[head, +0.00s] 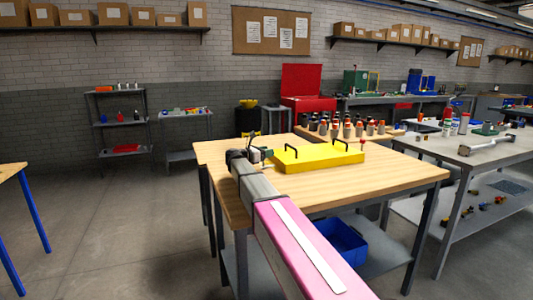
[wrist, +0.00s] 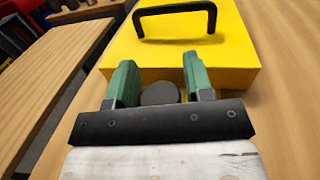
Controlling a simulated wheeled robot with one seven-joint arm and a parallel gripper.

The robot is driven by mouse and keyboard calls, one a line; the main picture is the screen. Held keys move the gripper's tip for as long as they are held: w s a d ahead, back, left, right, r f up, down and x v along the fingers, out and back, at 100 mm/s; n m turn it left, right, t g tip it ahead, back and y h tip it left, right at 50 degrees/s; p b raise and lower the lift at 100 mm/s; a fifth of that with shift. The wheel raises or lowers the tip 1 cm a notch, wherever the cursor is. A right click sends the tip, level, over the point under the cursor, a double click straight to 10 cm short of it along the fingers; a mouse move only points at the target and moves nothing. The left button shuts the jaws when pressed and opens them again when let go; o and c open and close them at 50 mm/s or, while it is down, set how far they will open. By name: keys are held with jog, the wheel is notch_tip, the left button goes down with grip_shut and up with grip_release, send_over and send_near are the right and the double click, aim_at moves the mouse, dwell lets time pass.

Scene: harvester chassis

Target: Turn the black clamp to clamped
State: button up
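The yellow block (head: 318,158) lies on the wooden table and carries black handles; one black handle (wrist: 175,20) shows at the top of the wrist view. My gripper (wrist: 156,68) has green fingers standing apart at the block's near edge. In the head view my gripper (head: 262,153) is at the block's left end. A dark round knob-like part (wrist: 160,94) shows between the fingers, with a gap visible on each side. It may be the black clamp's end; the rest of it is hidden, and its setting cannot be told.
A small red-topped lever (head: 362,146) stands at the block's right end. Several bottles (head: 345,129) stand behind on another bench. The wooden table (head: 395,178) is clear to the right and in front of the block. A blue bin (head: 342,242) sits below.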

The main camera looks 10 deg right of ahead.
jog(key=shift+o, duration=0.5)
jog(key=v, duration=1.1)
jog(key=shift+w, duration=0.1)
